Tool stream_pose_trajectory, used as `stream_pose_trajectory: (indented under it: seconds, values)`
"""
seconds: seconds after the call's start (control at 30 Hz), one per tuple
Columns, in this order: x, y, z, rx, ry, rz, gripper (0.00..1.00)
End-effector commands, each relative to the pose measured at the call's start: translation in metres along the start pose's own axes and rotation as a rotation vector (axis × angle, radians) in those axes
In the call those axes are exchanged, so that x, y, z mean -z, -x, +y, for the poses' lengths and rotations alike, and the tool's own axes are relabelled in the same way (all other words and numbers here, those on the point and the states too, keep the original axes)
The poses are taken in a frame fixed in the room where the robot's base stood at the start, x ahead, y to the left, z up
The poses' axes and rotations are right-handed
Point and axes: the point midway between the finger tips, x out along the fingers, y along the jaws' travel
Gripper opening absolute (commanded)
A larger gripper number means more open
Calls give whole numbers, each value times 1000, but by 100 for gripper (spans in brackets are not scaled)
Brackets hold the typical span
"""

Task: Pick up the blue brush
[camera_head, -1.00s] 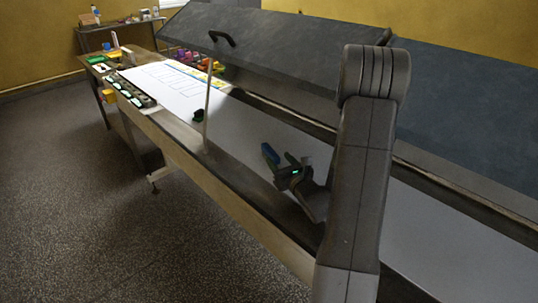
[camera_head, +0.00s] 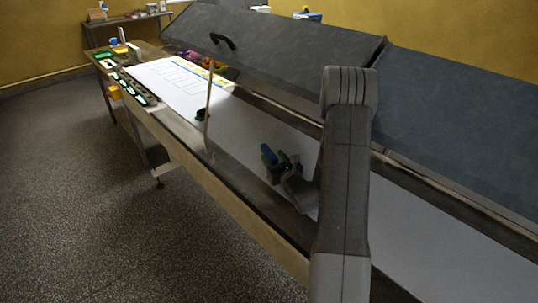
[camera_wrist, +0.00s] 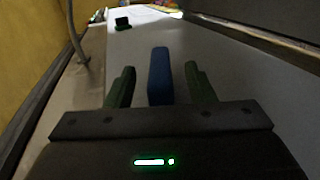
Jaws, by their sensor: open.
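The blue brush (camera_head: 269,153) shows as a small blue bar just beyond my gripper (camera_head: 279,163) over the pale belt. In the wrist view the brush (camera_wrist: 160,76) stands out as a long blue block between the two fingers of my gripper (camera_wrist: 160,88). A gap shows on each side of it, so the fingers are open and not touching it. The brush's near end is hidden behind the dark gripper body. I cannot tell how high the fingers are above the belt.
A thin upright post (camera_head: 208,105) stands at the belt's left edge. A dark raised cover (camera_head: 270,50) with a handle runs along the far side. A small dark green object (camera_head: 202,114) lies farther up the belt; it also shows in the wrist view (camera_wrist: 122,23).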

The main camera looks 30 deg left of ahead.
Motion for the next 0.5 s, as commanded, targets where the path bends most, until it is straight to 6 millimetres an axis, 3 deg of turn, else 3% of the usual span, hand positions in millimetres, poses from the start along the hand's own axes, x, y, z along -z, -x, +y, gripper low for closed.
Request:
stream_pose_trajectory:
  seconds: [0.2,0.43,0.5]
  values:
    - [0,0,0,0,0,0,47]
    - [0,0,0,0,0,0,2]
    - [0,0,0,0,1,0,0]
